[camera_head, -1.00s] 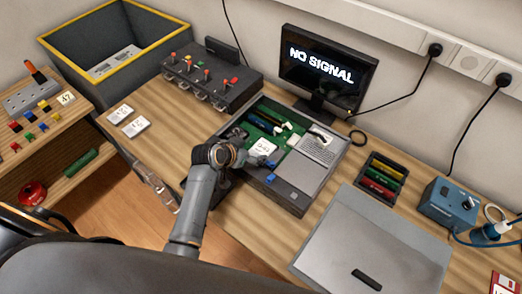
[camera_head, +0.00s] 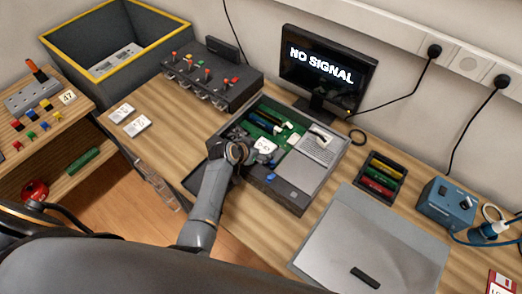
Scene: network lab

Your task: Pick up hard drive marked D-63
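My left gripper (camera_head: 252,150) is over the left front part of the open computer case (camera_head: 300,199), and its arm comes up from the bottom of the view. A small white-labelled drive (camera_head: 265,145) lies in the case just beyond the gripper. Its label is too small to read, and I cannot tell if the gripper touches it. The fingers are too small and partly hidden to show whether they are open or shut. Two more white-labelled drives (camera_head: 122,113) (camera_head: 137,126) lie on the desk at left, their markings unreadable. My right gripper is not in view.
The grey bin with yellow rim (camera_head: 150,12) stands at back left. A switch box (camera_head: 212,78) and the monitor (camera_head: 327,65) stand behind the case. A flat grey panel (camera_head: 370,235), memory rack (camera_head: 380,176) and blue box (camera_head: 447,203) are at right.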

